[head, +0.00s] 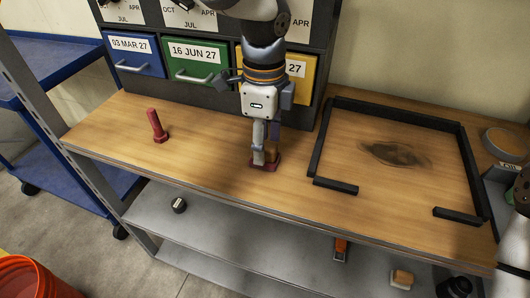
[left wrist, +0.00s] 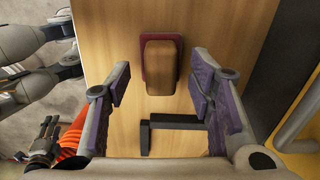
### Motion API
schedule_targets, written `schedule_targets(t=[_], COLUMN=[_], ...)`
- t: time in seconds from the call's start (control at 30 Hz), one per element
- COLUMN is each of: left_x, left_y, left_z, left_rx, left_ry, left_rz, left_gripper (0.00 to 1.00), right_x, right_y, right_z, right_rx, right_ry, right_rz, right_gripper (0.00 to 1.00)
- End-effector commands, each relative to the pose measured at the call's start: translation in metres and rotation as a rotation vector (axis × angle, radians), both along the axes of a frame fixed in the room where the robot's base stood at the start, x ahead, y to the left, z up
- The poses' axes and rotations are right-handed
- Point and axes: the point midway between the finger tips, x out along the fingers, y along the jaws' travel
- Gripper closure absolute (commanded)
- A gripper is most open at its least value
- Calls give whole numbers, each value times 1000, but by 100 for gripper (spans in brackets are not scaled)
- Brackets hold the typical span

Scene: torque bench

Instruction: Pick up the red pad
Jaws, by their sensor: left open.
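The red pad (head: 258,166) lies on the wooden bench top below my left gripper (head: 266,160). In the left wrist view the red pad (left wrist: 146,70) shows as a dark red rim under a brown block (left wrist: 162,65). My left gripper (left wrist: 160,90) is open, its two purple-lined fingers spread wide apart with the block lying between and ahead of them. Nothing is held. In the head view the fingers hide much of the pad and block. A part of my right arm (head: 515,240) shows at the right edge; its jaws are not clear.
Labelled drawers (head: 200,62) stand close behind the gripper. A black frame (head: 314,145) around a dark stain is to the right. A tape roll (head: 506,142) sits at far right. Bare bench lies between.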

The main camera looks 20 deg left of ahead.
Motion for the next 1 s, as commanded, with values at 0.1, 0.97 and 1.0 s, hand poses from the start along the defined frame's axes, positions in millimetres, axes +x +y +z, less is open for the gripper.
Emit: schedule_targets(t=[0.1, 0.97, 1.0], left_x=[0, 1, 1], left_y=[0, 0, 0], left_z=[-17, -8, -2], left_rx=[0, -2, -1], left_ry=[1, -5, -5], left_rz=[0, 1, 1], left_gripper=[52, 100, 100], right_x=[-2, 0, 1], right_y=[0, 0, 0], right_z=[-2, 0, 0], right_rx=[0, 0, 0], right_ry=[6, 0, -2], right_rz=[0, 1, 1], right_gripper=[60, 60, 60])
